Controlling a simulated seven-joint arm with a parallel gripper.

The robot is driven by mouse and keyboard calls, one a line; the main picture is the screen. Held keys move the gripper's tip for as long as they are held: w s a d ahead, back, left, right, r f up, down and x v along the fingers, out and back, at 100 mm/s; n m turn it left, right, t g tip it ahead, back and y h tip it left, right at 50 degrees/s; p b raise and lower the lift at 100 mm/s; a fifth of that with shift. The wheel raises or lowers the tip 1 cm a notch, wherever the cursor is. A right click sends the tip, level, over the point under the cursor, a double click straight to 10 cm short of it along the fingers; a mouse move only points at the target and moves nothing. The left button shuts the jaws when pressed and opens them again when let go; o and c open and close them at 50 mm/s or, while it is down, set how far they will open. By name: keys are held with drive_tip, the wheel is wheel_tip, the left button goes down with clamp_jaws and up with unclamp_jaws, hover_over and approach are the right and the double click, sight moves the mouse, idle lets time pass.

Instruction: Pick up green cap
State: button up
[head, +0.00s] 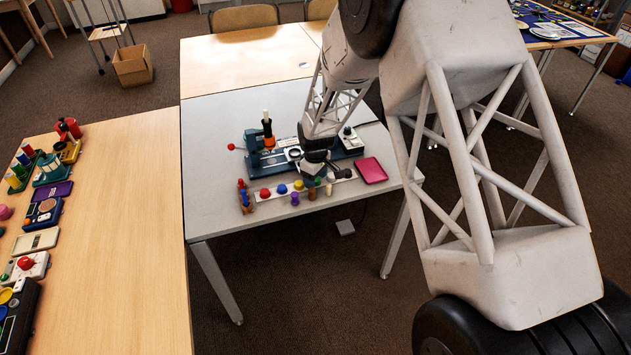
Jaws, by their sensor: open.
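A row of small coloured caps lies on a light strip near the front edge of the grey table. The green cap (310,182) is at the right end of the row, partly hidden under my gripper. My gripper (322,174) is low over that end of the strip and is open. The view is too small to tell whether its fingers touch the cap or stand around it.
Red (265,193), blue (282,189) and yellow (298,185) caps lie to the left. Purple (295,199), brown (312,194) and tan (328,190) pegs stand in front. A blue device (262,160) is behind; a pink tray (371,170) is right.

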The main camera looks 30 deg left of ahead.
drive_tip(key=c, duration=1)
drive_tip(key=shift+c, duration=0.2)
drive_tip(key=shift+r, duration=0.1)
drive_tip(key=shift+r, duration=0.75)
wheel_tip(320, 180, up, 2)
drive_tip(key=shift+r, duration=0.1)
drive_tip(key=s+d+r, duration=0.1)
drive_tip(key=s+d, duration=0.9)
drive_tip(key=s, duration=0.2)
drive_tip(key=shift+s, duration=0.15)
drive_tip(key=shift+d, duration=0.1)
